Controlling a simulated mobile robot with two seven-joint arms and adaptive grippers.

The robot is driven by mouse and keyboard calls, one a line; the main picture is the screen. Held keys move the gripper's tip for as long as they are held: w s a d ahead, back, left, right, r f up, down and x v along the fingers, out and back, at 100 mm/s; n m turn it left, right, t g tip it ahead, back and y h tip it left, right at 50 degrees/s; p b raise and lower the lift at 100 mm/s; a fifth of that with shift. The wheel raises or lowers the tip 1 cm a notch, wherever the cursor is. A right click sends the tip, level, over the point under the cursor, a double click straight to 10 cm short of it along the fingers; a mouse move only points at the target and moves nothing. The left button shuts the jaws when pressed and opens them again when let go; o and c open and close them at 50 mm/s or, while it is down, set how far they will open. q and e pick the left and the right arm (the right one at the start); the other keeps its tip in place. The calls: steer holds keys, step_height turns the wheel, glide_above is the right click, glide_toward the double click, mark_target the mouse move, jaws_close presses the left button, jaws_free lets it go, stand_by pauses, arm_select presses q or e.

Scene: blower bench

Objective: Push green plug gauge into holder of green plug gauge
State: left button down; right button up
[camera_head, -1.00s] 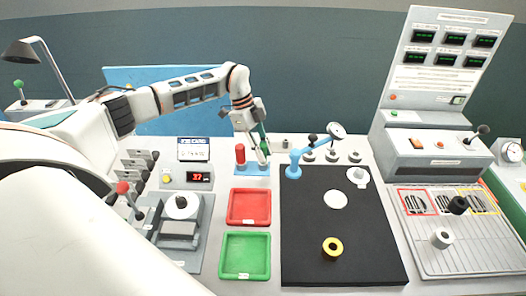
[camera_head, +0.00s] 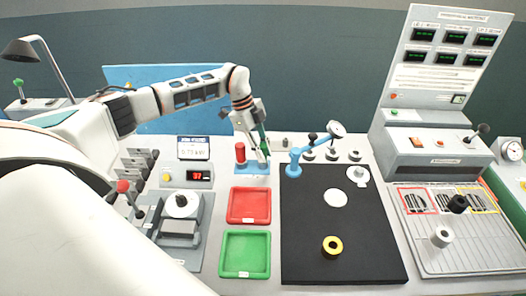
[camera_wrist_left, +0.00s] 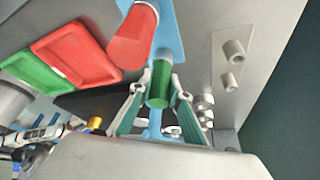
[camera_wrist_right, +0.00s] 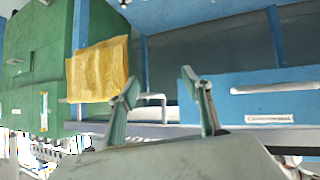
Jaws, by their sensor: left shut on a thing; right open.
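The green plug gauge (camera_wrist_left: 160,84) is between the fingers of my left gripper (camera_wrist_left: 157,108) in the left wrist view. My left gripper is shut on it. In the head view the left gripper (camera_head: 261,152) is at the blue holder (camera_head: 254,168), on its right side, and the gauge's green shows at the fingers. The gauge stands over the blue holder strip; its lower end is hidden, so I cannot tell how deep it sits. A red plug gauge (camera_head: 240,153) stands in the same holder to the left. My right gripper (camera_wrist_right: 165,95) is open and empty, away from the bench.
A red tray (camera_head: 249,222) and a green tray (camera_head: 222,256) lie in front of the holder. A black mat (camera_head: 310,215) with a blue dial stand (camera_head: 293,171) is to the right. Grey posts (camera_wrist_left: 234,50) stand near the holder.

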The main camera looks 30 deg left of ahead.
arm_select(q)
steer(key=c, duration=1.8)
jaws_free()
steer(key=v, duration=1.2)
